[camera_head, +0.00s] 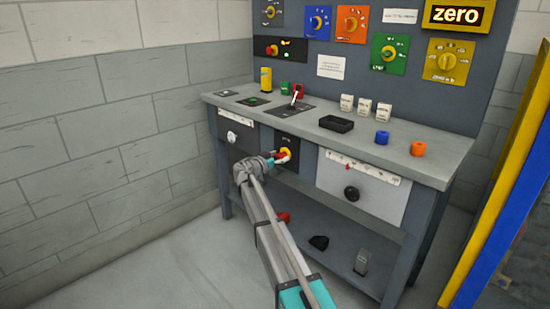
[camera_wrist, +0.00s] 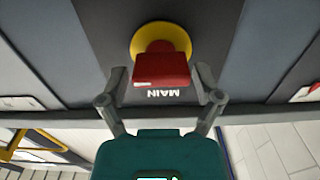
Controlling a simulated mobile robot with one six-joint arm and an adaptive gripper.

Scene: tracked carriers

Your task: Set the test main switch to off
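The main switch is a red handle (camera_wrist: 162,70) on a yellow disc (camera_wrist: 160,32), set in a dark panel (camera_wrist: 95,30). The word MAIN shows upside down beside the handle in the wrist view. In the head view the switch (camera_head: 285,154) sits on the bench's front, partly hidden by my gripper (camera_head: 274,162). In the wrist view my gripper (camera_wrist: 160,78) is open, one finger on each side of the red handle, with a small gap at each side. I cannot tell which setting the handle points to.
The bench top (camera_head: 395,155) overhangs the switch panel and holds a black tray (camera_head: 336,124) and several small items. A grey front panel with a black knob (camera_head: 352,193) is to the right. A lower shelf (camera_head: 335,222) holds loose objects. Floor to the left is clear.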

